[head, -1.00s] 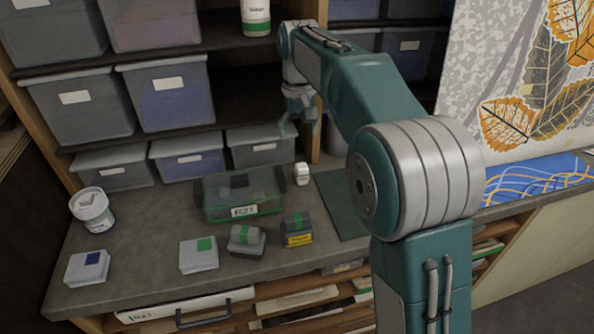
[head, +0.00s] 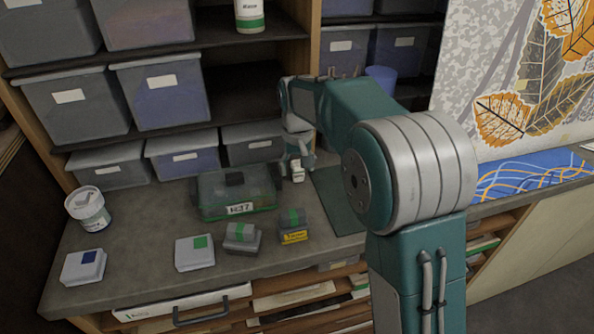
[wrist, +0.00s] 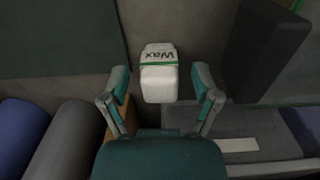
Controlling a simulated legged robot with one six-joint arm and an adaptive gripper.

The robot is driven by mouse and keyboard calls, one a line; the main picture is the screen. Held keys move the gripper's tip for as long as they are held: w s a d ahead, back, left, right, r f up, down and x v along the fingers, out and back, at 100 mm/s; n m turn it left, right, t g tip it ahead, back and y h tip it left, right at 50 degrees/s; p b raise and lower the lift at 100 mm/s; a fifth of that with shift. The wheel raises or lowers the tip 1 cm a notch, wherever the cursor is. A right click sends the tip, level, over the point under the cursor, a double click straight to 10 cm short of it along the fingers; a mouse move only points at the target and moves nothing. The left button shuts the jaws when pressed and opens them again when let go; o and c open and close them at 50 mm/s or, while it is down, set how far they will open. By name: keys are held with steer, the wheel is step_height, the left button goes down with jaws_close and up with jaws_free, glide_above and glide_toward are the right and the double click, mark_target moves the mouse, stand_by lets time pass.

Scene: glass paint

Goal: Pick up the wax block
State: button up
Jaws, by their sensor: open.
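The wax block (wrist: 158,80) is small and white, with a green band and the word "Wax" on it. In the wrist view it lies between the two open fingers of my gripper (wrist: 160,90), with a gap on each side. In the head view the wax block (head: 297,173) stands on the grey counter, right of the green-based clear case. My gripper (head: 298,160) is just above and around it there, and partly hides it.
A clear case with a green base (head: 236,197) stands close left of the wax block. A dark green mat (head: 337,205) lies to the right. Small boxes (head: 242,239) stand in front. Grey bins (head: 183,157) line the shelf behind.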

jaws_close()
